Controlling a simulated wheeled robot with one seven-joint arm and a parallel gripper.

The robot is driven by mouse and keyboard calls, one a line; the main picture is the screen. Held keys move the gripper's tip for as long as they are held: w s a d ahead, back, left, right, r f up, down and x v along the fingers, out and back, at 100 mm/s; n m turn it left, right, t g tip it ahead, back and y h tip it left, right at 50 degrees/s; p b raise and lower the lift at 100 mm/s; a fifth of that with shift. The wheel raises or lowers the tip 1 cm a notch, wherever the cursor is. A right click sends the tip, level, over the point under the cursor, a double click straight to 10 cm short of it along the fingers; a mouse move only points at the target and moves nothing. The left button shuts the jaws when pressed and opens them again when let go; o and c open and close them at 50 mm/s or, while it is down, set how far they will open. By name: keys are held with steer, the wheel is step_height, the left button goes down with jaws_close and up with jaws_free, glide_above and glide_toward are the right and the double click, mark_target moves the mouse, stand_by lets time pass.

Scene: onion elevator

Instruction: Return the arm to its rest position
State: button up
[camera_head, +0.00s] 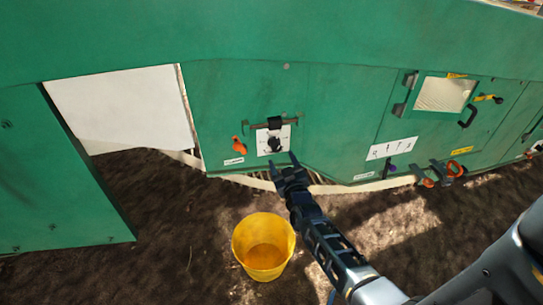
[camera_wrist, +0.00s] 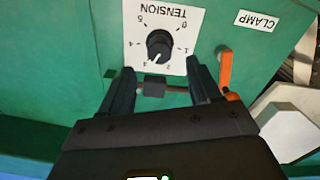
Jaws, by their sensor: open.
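My gripper (camera_head: 282,161) is open and empty, at the end of my arm, which reaches in from the lower right. It is in front of the green machine wall, just below the white dial plate (camera_head: 262,136) in the head view. In the wrist view the two fingers of my gripper (camera_wrist: 162,76) stand apart, with the black dial knob (camera_wrist: 159,45) in view beyond the gap. The plate reads TENSION (camera_wrist: 170,13). A dark block (camera_wrist: 153,89) on a bar shows between the fingers. Whether a finger touches anything I cannot tell.
An orange lever (camera_head: 239,144) is left of the dial; it also shows in the wrist view (camera_wrist: 225,72). A yellow bucket (camera_head: 263,247) stands on the soil below. More handles (camera_head: 440,174) stick out at right. Open soil (camera_head: 180,230) lies left of the bucket.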

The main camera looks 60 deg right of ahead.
steer(key=s+a+r+n+t+y+p, duration=0.1)
steer(key=s+a+r+y, duration=0.15)
steer(key=a, duration=0.55)
steer(key=s+a+r+n+t+y, duration=0.15)
steer(key=s+a, duration=0.25)
steer(key=a, duration=0.4)
steer(key=s+a+r+n+t+y+p, duration=0.1)
steer(key=s+a+y, duration=0.15)
steer(key=a, duration=0.45)
steer(key=s+a+r+n+y+p, duration=0.1)
steer(key=s+a+r+y, duration=0.2)
steer(key=s+a+r, duration=0.4)
steer(key=s+a+r+n+y+p, duration=0.1)
steer(key=s+a+r+y, duration=0.3)
steer(key=r, duration=0.9)
steer(key=s+a, duration=0.3)
steer(key=shift+s+a+r+n+p, duration=0.3)
steer(key=shift+s+a+r+n, duration=0.05)
steer(key=shift+g, duration=0.25)
